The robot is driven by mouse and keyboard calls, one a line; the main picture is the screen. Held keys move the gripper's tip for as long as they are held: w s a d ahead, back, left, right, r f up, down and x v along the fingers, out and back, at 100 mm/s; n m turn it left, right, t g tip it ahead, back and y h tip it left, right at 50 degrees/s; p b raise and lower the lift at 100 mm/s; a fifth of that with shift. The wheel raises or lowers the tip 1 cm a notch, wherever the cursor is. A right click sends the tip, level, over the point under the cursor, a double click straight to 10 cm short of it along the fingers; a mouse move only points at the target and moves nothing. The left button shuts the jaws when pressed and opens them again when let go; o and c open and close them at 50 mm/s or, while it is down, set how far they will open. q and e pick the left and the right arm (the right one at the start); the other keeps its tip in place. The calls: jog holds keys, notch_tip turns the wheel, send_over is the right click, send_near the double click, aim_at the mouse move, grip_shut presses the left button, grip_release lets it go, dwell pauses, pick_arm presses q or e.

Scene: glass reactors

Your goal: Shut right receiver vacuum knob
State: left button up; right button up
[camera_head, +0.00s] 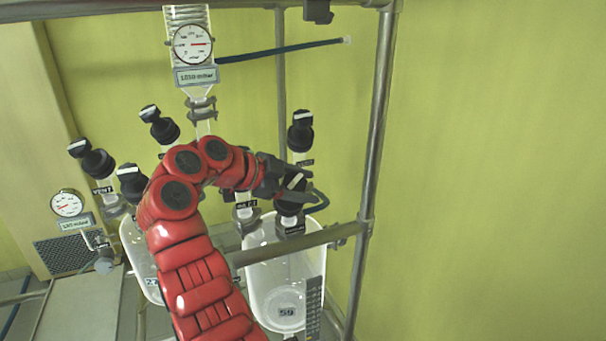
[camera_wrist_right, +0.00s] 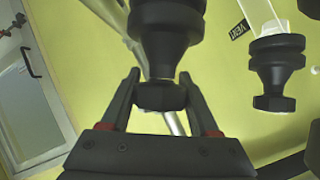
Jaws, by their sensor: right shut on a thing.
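My red right arm reaches in from the bottom of the head view. Its right gripper (camera_head: 274,180) is shut on the black vacuum knob (camera_head: 291,207) above the right glass receiver (camera_head: 262,278), which is labelled 59. In the wrist view the two dark fingers of my right gripper (camera_wrist_right: 160,93) sit on either side of the small end of the knob (camera_wrist_right: 166,30). A light mark shows on the knob's end in the head view. The knob's exact angle is hard to read. My left gripper is not in view.
Another black knob (camera_head: 300,132) with a vent label stands just above; it also hangs close in the wrist view (camera_wrist_right: 277,66). More black knobs (camera_head: 160,125) and a left receiver (camera_head: 136,245) are at left. A metal frame post (camera_head: 372,150) stands at right, with open wall beyond.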

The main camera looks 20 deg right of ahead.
jog(key=shift+s+m+g+y+p, duration=0.2)
jog(key=shift+m+g+y+p, duration=0.4)
jog(key=shift+m+g, duration=0.6)
jog(key=shift+s+f+g, duration=0.1)
jog(key=shift+f+g, duration=0.15)
jog(key=shift+g, duration=0.05)
jog(key=o, duration=1.1)
jog(key=shift+o, duration=1.4)
